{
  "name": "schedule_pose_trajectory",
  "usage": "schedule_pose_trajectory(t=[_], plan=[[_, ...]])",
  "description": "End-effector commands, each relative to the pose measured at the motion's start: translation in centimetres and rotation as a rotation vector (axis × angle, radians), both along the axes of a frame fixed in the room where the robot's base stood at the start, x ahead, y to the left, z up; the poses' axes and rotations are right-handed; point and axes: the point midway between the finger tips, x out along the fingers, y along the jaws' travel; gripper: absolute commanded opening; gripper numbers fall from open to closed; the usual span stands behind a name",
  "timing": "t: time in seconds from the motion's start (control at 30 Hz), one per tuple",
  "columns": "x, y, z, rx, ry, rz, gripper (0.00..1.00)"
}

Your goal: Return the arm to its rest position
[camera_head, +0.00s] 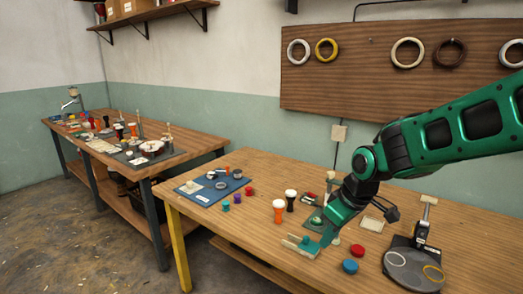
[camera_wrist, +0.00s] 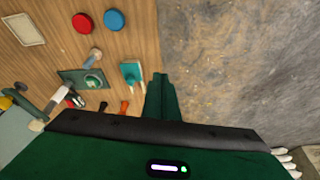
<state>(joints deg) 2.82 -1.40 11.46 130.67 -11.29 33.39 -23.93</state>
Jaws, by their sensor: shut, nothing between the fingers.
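My green arm reaches in from the right in the head view and bends down at a dark joint. My gripper (camera_head: 328,238) hangs over the front part of the wooden table (camera_head: 240,169), beside a teal-and-pale tool (camera_head: 301,245). In the wrist view my gripper (camera_wrist: 160,82) has its green fingers together with nothing between them, at the boundary of table and floor. The teal tool (camera_wrist: 131,73) lies just left of them there. An orange-and-white goblet drum (camera_head: 279,211) and a black-and-white one (camera_head: 290,200) stand left of my gripper.
A red disc (camera_head: 357,250) and a blue disc (camera_head: 350,266) lie right of my gripper. A blue mat (camera_head: 213,187) with small parts lies left. Rings hang on a wall board (camera_head: 400,90). Bare floor (camera_wrist: 240,60) lies beyond the table edge.

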Motion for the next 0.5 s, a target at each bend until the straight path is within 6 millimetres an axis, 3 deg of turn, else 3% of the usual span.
schedule_pose_trajectory(t=[0.27,0.5], plan=[[-2.8,-5.1,0.7,-0.046,0.048,-0.182,0.0],[-7.9,-12.7,1.5,-0.079,0.116,-0.465,0.0]])
